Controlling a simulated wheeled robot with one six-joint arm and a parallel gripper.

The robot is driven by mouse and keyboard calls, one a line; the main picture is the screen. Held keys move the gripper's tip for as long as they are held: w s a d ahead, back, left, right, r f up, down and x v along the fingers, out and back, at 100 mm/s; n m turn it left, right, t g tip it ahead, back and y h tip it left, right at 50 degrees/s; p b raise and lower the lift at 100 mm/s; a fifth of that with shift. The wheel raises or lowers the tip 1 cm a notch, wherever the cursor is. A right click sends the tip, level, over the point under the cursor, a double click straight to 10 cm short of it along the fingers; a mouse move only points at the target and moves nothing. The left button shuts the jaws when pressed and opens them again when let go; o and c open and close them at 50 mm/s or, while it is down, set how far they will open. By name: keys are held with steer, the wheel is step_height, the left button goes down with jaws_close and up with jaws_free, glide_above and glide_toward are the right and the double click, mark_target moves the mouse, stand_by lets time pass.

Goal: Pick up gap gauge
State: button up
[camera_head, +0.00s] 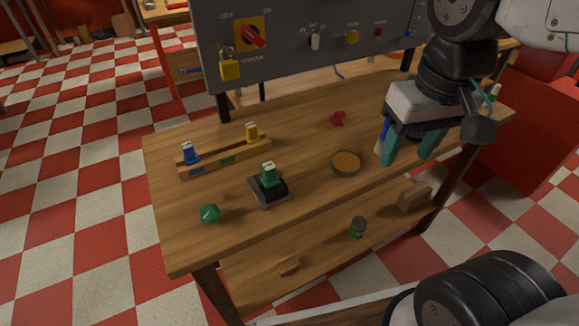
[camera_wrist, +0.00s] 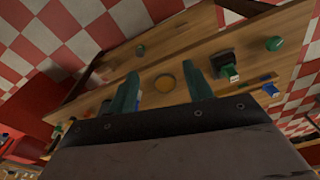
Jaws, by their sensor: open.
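I cannot tell for sure which object is the gap gauge. Three similar pieces with pale tops stand on the wooden table: a blue one (camera_head: 189,153) and a yellow one (camera_head: 251,132) in a wooden rack (camera_head: 222,161), and a green one (camera_head: 269,174) on a black base (camera_head: 273,194). The green one also shows in the wrist view (camera_wrist: 229,73). My gripper (camera_head: 408,155) is open and empty, above the table's right part, to the right of the round tan-topped dish (camera_head: 345,163). Its teal fingers (camera_wrist: 160,80) are apart. Part of a blue object behind the fingers is hidden.
A green knob-like piece (camera_head: 210,214) lies near the front left edge, a red piece (camera_head: 338,118) near the back. A grey control panel (camera_head: 300,45) rises behind the table. A green jar (camera_head: 357,228) and wooden blocks (camera_head: 414,197) sit on the lower shelf.

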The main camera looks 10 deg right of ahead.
steer(key=w+a+f+n, duration=0.1)
steer(key=w+a+f, duration=0.1)
steer(key=w+a, duration=0.7)
steer(key=n+g, duration=0.1)
steer(key=n, duration=0.1)
glide_above(269, 165)
step_height(269, 165, down, 7)
steer(key=shift+d+f, duration=0.1)
step_height(269, 165, down, 6)
steer(key=shift+f, duration=0.75)
jaws_close()
